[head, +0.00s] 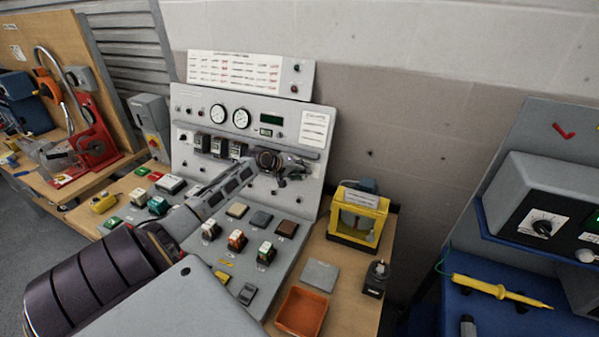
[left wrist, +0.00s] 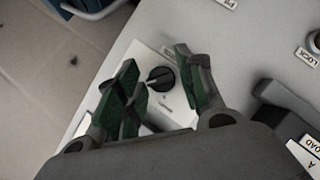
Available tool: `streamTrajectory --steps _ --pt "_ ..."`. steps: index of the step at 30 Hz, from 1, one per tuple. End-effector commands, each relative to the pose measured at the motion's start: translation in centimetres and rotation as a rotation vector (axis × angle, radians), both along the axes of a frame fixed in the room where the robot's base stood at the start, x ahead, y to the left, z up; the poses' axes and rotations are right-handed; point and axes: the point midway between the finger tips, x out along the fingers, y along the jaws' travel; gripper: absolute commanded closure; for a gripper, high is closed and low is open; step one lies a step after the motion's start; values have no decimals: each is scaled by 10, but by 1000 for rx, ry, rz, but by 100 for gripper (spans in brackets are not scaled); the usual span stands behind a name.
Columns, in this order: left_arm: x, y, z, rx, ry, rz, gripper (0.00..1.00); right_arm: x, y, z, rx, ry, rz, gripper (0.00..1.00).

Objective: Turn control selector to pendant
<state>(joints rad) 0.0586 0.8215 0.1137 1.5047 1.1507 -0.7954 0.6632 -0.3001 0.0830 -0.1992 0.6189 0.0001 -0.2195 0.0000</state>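The control selector is a black round knob (left wrist: 160,79) with a light pointer, on a white plate (left wrist: 176,112) on the grey panel. In the left wrist view its pointer aims left, towards one finger. My left gripper (left wrist: 160,76) is open, with green-padded fingers on either side of the knob. I cannot tell whether either pad touches it. In the head view my left gripper (head: 288,172) is at the right part of the upright panel (head: 311,165) and hides the knob. The plate's lettering is too small or covered to read. My right gripper is not in view.
Below the gripper, the sloping desk (head: 222,249) carries several push buttons. A yellow-framed unit (head: 357,216), an orange tray (head: 302,311) and a small black device (head: 376,279) stand to its right. A blue bench with a yellow probe (head: 490,289) is far right.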

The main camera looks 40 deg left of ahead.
Motion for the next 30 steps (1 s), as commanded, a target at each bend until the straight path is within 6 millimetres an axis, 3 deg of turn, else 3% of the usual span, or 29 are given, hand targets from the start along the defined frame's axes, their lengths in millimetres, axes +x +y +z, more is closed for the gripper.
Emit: streamTrajectory --steps 11,30 --pt "-7 2 6 0 -1 0 62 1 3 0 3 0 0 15" --pt "-43 8 33 0 -1 0 62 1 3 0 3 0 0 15"
